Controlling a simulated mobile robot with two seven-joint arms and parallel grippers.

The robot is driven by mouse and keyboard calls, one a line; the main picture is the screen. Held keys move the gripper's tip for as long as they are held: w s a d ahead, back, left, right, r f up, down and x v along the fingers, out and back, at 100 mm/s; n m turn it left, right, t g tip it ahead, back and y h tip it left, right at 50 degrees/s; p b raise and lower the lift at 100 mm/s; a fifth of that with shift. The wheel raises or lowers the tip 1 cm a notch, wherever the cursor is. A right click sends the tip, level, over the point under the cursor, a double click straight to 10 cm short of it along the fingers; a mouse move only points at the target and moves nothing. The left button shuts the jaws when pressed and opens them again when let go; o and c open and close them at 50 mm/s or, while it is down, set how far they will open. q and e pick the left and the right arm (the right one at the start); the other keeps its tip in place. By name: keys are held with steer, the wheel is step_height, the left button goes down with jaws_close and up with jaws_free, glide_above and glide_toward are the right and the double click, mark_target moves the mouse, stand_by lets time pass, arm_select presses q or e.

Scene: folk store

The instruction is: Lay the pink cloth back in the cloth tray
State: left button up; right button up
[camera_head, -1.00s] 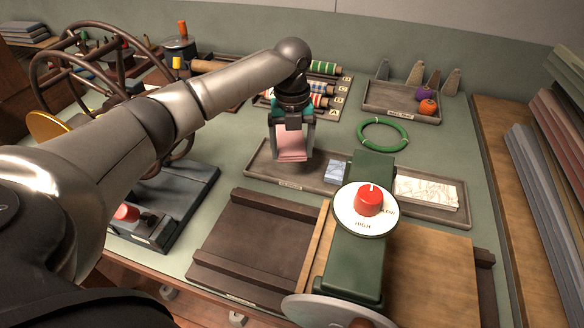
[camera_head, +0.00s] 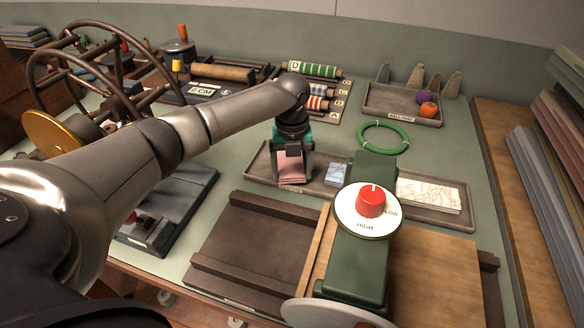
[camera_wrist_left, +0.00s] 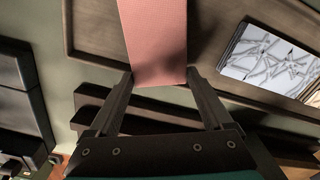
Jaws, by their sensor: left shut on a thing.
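The pink cloth (camera_head: 291,170) is a folded pink piece between the fingers of my left gripper (camera_head: 292,178), which points down over the left end of the cloth tray (camera_head: 322,187). My left gripper is shut on the cloth. In the left wrist view the pink cloth (camera_wrist_left: 155,40) reaches from between the fingertips across the tray's floor (camera_wrist_left: 95,30). I cannot tell whether the cloth touches the tray floor. A blue-white patterned cloth (camera_head: 337,174) and a cream patterned cloth (camera_head: 428,194) lie farther right in the tray. My right gripper is not in view.
A green machine with a red knob (camera_head: 370,201) stands in front of the tray and hides part of it. A green ring (camera_head: 384,138) lies behind the tray. A ball tray (camera_head: 400,105) stands at the back right. A large wheel (camera_head: 100,75) is at the left.

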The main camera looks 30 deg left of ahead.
arm_select(q)
steer(key=shift+f, duration=0.15)
steer(key=o, duration=1.3)
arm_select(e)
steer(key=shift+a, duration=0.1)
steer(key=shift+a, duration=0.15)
arm_select(q)
steer(key=shift+r, duration=0.45)
step_height(320, 180, up, 12)
steer(key=p, duration=0.3)
steer(key=shift+r, duration=0.15)
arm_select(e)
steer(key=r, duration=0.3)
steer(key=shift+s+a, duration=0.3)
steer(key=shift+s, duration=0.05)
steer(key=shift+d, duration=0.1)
